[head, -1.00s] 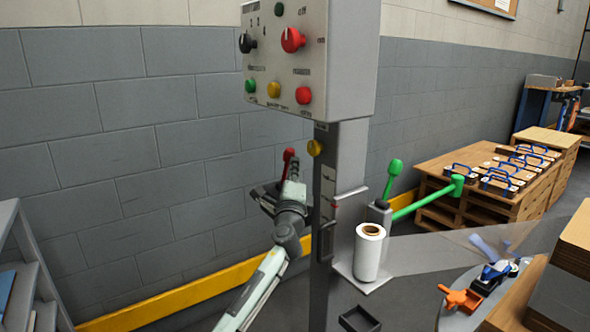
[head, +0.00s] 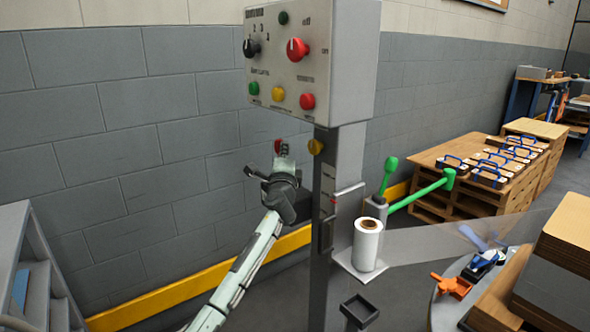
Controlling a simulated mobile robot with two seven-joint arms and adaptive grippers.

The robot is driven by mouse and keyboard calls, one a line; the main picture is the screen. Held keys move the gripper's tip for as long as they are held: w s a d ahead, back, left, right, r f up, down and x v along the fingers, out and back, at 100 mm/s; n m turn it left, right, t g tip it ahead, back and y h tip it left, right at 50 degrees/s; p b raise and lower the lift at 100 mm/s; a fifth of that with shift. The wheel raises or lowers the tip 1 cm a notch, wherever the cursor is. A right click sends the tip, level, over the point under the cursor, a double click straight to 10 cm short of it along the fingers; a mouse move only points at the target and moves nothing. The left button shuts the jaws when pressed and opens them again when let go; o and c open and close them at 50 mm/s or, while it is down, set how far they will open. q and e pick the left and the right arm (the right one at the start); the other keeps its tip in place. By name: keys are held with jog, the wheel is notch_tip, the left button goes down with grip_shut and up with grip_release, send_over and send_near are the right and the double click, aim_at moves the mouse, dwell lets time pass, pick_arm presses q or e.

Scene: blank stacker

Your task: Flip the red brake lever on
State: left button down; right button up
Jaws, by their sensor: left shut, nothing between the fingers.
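The red knob (head: 277,146) of the brake lever shows just left of the grey column, near a yellow knob (head: 315,147). The rest of the lever is hidden by my gripper and the column. My left gripper (head: 284,153) points upward with its fingers shut and empty. Its tips are right beside the red knob; I cannot tell whether they touch. My right gripper is out of view.
A control box (head: 310,65) with knobs and coloured buttons tops the column (head: 325,240). A white film roll (head: 367,245) and green handles (head: 420,190) stand right of it. A grey shelf (head: 35,270) is at lower left. Floor is open between.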

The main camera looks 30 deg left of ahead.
aim_at(277, 145)
pick_arm(q)
jog(key=a, duration=0.1)
jog(key=w+a+b, duration=0.1)
jog(key=a, duration=0.1)
jog(key=shift+w+r, duration=0.15)
jog(key=shift+w, duration=0.05)
jog(key=shift+a, duration=0.2)
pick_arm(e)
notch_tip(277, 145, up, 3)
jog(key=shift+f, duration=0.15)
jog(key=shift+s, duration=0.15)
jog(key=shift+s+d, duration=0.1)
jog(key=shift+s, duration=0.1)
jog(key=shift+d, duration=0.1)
